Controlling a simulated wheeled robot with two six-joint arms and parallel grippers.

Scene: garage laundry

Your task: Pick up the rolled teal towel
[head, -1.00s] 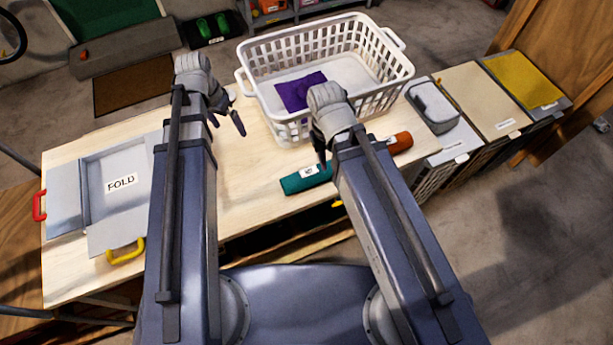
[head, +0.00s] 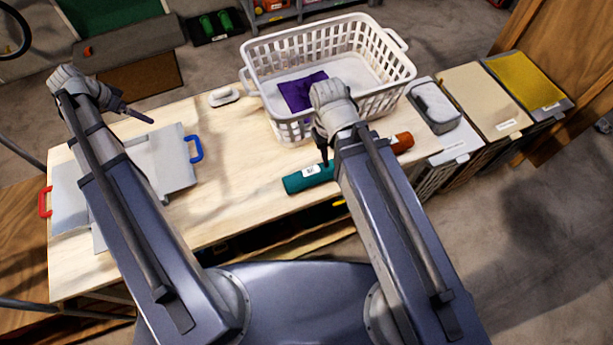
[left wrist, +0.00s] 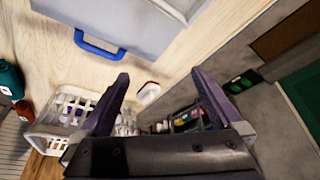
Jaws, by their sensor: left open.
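The rolled teal towel (head: 303,181) lies near the front edge of the wooden table, with a small white label on it. My right arm covers its right end. My right gripper (head: 322,152) points down just behind and above the towel; I cannot tell whether it touches it or how far its jaws are apart. My left gripper (head: 138,112) is off at the far left, over the table's back edge and away from the towel. In the left wrist view its two fingers (left wrist: 163,95) are spread with nothing between them.
A white basket (head: 265,118) with a purple cloth (head: 300,92) stands behind the towel. A rust-coloured roll (head: 403,141) lies to the right. The grey folding board (head: 178,165) is at left. A small white object (head: 223,96) sits near the back edge. The table's middle is clear.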

